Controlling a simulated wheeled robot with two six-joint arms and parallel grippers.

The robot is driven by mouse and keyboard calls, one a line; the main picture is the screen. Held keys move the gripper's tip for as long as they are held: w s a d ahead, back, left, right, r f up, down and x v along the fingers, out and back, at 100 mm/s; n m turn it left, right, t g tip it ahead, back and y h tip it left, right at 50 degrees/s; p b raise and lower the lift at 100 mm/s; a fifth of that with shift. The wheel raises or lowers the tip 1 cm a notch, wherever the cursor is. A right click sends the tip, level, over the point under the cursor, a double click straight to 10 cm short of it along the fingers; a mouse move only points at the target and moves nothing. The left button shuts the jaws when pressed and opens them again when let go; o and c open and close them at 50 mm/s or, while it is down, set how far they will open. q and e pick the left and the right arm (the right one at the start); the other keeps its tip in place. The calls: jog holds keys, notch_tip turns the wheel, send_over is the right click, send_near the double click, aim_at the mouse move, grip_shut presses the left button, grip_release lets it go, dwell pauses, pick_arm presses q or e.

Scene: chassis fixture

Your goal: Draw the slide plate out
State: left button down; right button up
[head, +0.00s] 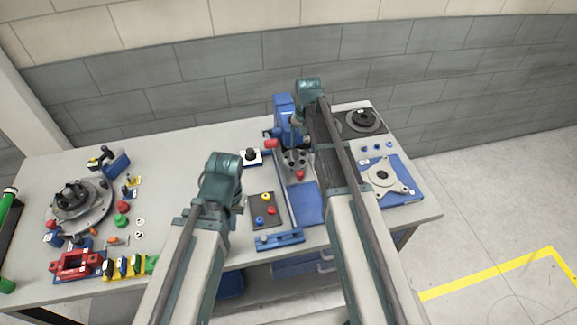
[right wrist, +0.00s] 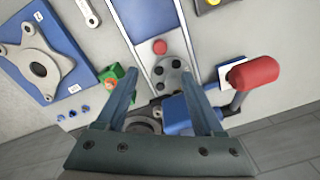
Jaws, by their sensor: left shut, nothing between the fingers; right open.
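The slide plate (head: 294,158) is a grey plate with dark round holes and a red knob (head: 300,174) at its near end. It lies in a pale-railed track at the blue press (head: 284,108). In the right wrist view the plate (right wrist: 172,75) and its red knob (right wrist: 160,47) show between and beyond my right fingers. My right gripper (right wrist: 160,76) is open and empty, above the press end of the track; I cannot tell its height. My left gripper (head: 238,202) is shut and empty, left of the track; its fingers are mostly hidden by my arm.
The press's red lever handle (right wrist: 254,73) sticks out close beside my right finger. A dark tray (head: 265,211) with coloured knobs lies left of the track. A blue plate with a grey flange (head: 383,178) lies right. A round fixture (head: 80,205) stands far left.

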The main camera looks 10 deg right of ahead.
aim_at(300, 172)
pick_arm(q)
jog(key=shift+f, duration=0.2)
pick_arm(e)
jog(key=shift+f, duration=0.15)
pick_arm(q)
notch_tip(300, 172, down, 14)
jog(key=b, duration=1.4)
jog(key=shift+r, duration=0.2)
pick_arm(e)
jog(key=f, duration=1.3)
jog(key=shift+a+f, duration=0.25)
jog(key=shift+f, duration=0.1)
jog(key=shift+r, duration=0.1)
grip_shut()
